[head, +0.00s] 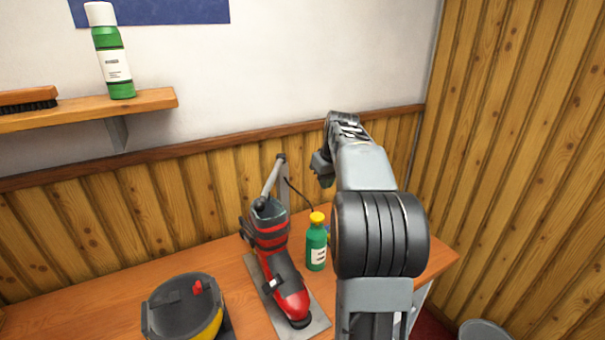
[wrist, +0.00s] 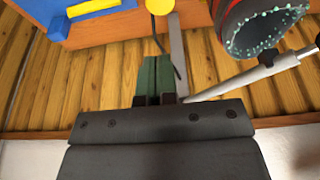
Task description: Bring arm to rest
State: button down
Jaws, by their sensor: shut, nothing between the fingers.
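My gripper (head: 322,172) hangs at the end of my raised arm, above the back part of the bench, and looks small and dark in the head view. In the wrist view its two green fingers (wrist: 155,75) are together with nothing between them. It is apart from the bench, with the wood-panelled wall behind it. My arm hides part of the bench's right side in the head view.
A red and grey boot (head: 272,250) stands on a metal plate on the bench (head: 90,305), beside a green bottle (head: 316,245) with a yellow cap. A black and yellow round device (head: 182,305) is front left. A shelf (head: 150,101) holds a bottle and brush.

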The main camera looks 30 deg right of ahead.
jog(key=s+a+f, duration=0.4)
jog(key=s+a, duration=0.5)
jog(key=a, duration=0.3)
jog(key=s+a+f+t, duration=0.1)
jog(key=s+a+f, duration=0.3)
jog(key=s+a, duration=0.5)
jog(key=a, duration=0.4)
jog(key=shift+s+f+n, duration=0.2)
jog(key=shift+s+n, duration=0.1)
jog(key=shift+s, duration=0.05)
jog(key=c, duration=1.8)
grip_release()
jog(key=shift+c, duration=0.2)
